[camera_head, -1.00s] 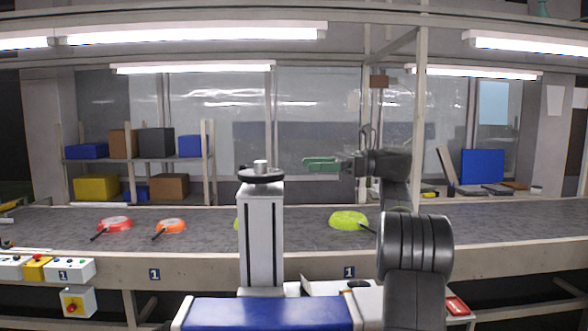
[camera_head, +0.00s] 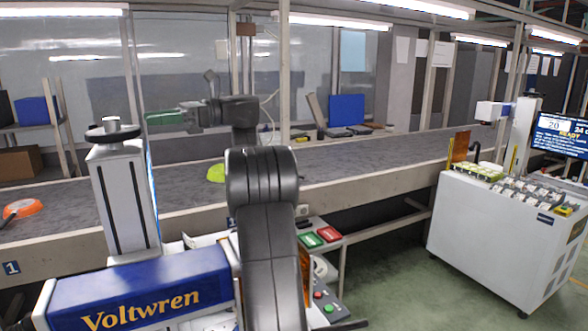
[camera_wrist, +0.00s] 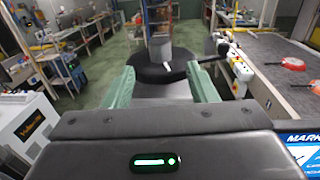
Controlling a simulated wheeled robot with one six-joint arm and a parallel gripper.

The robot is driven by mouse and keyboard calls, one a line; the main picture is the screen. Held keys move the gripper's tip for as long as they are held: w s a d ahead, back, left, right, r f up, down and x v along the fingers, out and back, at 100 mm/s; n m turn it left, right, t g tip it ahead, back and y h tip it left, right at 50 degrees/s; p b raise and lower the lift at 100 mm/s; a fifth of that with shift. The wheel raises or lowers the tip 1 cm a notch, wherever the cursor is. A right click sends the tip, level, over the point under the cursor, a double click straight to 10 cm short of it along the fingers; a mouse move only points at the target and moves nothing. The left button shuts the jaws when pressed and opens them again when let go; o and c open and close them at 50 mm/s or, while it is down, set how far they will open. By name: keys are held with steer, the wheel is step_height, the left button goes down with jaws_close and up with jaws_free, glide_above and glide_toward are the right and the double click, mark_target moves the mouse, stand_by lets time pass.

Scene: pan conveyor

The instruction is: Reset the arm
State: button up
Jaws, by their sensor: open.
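My gripper (camera_head: 165,117) is at the left of centre in the head view, raised above the conveyor and pointing left. Its green fingers (camera_wrist: 121,90) show spread apart in the wrist view, with nothing between them that they touch. My arm is bent up in front of the conveyor belt (camera_head: 350,155).
A white cabinet (camera_head: 490,235) with small items on top stands at the right. Green floor (camera_head: 390,275) is open before it.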

mark_target(121, 128)
steer(key=p+x, duration=0.1)
steer(key=x, duration=0.7)
steer(key=shift+s, duration=0.15)
